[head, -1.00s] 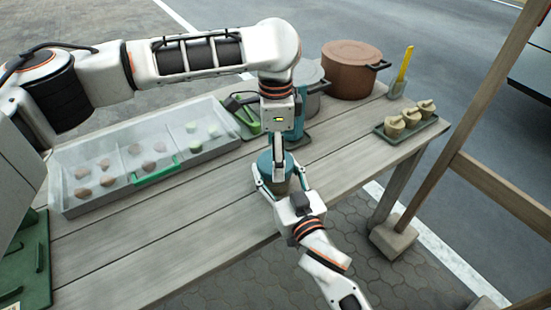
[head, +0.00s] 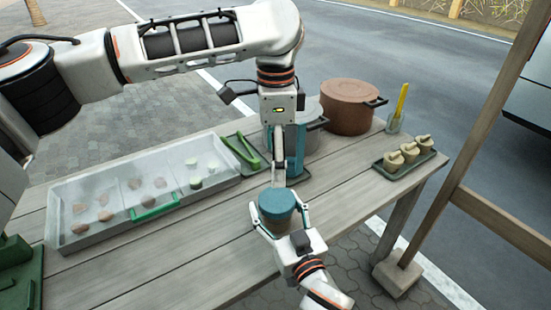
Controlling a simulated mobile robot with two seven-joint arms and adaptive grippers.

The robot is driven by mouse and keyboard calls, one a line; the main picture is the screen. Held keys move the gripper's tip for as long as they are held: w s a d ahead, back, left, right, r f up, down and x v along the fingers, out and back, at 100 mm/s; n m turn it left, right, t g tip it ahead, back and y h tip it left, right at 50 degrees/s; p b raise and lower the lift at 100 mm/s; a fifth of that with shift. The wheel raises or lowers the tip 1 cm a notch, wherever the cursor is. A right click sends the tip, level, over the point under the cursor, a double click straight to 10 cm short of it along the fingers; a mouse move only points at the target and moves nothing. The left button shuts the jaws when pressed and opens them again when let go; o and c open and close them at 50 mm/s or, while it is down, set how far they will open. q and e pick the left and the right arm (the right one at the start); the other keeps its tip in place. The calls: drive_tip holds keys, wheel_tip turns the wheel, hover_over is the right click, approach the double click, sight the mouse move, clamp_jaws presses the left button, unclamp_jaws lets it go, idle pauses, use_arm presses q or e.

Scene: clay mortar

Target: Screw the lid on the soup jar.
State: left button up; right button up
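The soup jar (head: 278,226) stands upright near the front edge of the wooden table, with the teal lid (head: 277,201) sitting level on its top. My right gripper (head: 281,222) reaches in from the front, its fingers on both sides of the jar and apparently touching it. My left gripper (head: 279,182) points straight down just above and behind the lid, with a small gap seeming to show between them. Its fingers overlap in this view, so their opening is hidden. Whether the lid's thread is engaged cannot be seen.
A teal container (head: 301,150), a grey pot (head: 312,112) and a brown pot (head: 348,112) stand behind. A tray (head: 408,167) with beige pots is at right. Bare planks lie left of the jar.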

idle(0.3)
drive_tip(key=v, duration=1.2)
